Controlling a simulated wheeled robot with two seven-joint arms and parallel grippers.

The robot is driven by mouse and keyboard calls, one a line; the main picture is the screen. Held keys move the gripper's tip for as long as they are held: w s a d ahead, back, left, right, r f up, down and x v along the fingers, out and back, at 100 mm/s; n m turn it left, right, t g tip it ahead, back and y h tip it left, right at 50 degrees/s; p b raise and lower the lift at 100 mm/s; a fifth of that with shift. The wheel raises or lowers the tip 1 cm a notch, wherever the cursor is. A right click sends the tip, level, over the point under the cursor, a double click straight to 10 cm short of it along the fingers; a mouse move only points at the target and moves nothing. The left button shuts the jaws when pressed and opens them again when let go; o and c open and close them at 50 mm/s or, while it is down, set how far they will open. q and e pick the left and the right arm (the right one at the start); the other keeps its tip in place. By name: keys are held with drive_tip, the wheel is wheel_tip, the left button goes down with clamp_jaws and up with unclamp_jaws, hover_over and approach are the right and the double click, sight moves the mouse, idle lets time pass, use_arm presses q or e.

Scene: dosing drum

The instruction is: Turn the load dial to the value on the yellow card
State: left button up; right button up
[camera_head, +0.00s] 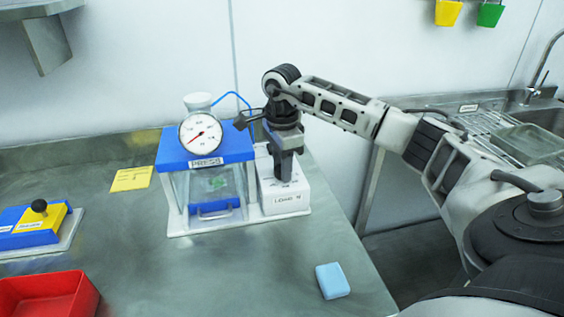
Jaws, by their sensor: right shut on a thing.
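The press (197,160) stands on the steel table, with a blue top, a clear-fronted chamber and a round white gauge (200,132) with a red needle. At its right side is a white box labelled LOAD (287,200). My right gripper (284,176) points straight down at the top of this box and is shut on the load dial, which the fingers mostly hide. The dial's setting cannot be read. The yellow card (131,179) lies flat on the table left of the press; its writing is too small to read. My left gripper is not in view.
A blue block (332,281) lies near the table's right edge. A red bin (48,296) and a blue-and-yellow device with a black knob (39,207) are at the left. A sink with a drainer (495,135) is at the right. The table's front middle is clear.

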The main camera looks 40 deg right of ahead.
drive_tip(key=m+p, duration=0.1)
drive_tip(key=m, duration=0.4)
drive_tip(key=shift+m, duration=0.3)
drive_tip(key=m, duration=0.5)
drive_tip(key=shift+p, duration=0.3)
drive_tip(key=o, duration=1)
wheel_tip(320, 180, up, 16)
idle(0.5)
